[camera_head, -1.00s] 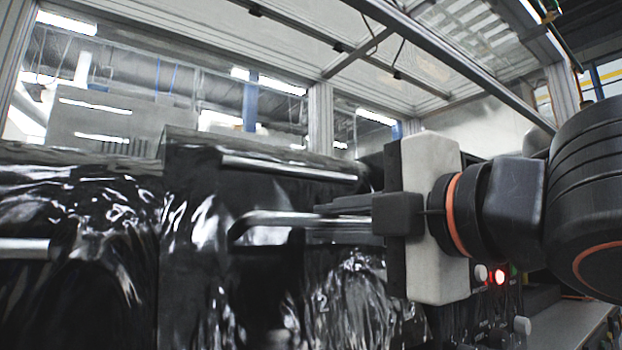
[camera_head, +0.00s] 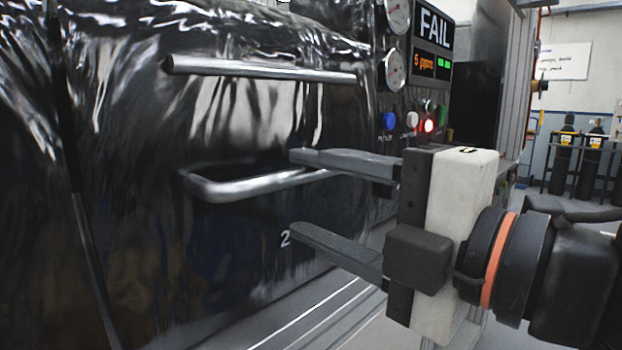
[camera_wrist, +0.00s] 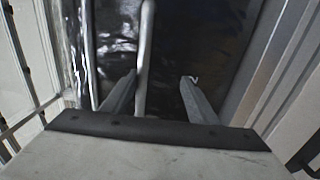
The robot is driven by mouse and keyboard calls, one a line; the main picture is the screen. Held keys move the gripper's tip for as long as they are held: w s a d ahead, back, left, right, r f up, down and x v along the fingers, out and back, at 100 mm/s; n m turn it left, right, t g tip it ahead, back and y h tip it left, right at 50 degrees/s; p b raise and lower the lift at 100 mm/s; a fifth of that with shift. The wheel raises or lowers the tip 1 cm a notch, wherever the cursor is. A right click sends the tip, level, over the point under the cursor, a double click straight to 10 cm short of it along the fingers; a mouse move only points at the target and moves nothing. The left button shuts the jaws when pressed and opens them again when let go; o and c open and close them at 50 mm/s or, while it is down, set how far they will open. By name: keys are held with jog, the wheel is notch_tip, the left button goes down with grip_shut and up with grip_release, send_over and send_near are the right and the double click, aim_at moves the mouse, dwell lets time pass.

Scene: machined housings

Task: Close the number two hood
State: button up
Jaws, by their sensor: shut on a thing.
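The number two hood (camera_head: 150,130) is a glossy black cover filling the left of the head view, with a small white "2" low on its front. A bent silver handle (camera_head: 240,187) stands out from its front. One finger is above the bar and the other below. In the wrist view the bar (camera_wrist: 146,50) passes between the fingers, closer to the left one. The exact contact is hard to see.
A second straight silver bar (camera_head: 265,70) crosses the hood above. To the right are gauges, a screen reading FAIL (camera_head: 433,30) and several buttons, one lit red. A metal rail (camera_head: 315,315) and pale floor lie below. Gas cylinders (camera_head: 578,150) stand far right.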

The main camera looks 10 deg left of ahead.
jog(key=shift+f, duration=0.55)
jog(key=o, duration=0.8)
jog(key=shift+o, duration=0.2)
jog(key=shift+s+d, duration=0.15)
jog(key=shift+s, duration=0.05)
jog(key=shift+v, duration=1.15)
jog(key=shift+s+d, duration=0.35)
jog(key=c, duration=0.4)
jog(key=shift+r+v, duration=0.15)
jog(key=shift+v, duration=1.05)
jog(key=shift+r+v, duration=0.1)
jog(key=shift+v, duration=1.05)
jog(key=shift+v, duration=1.85)
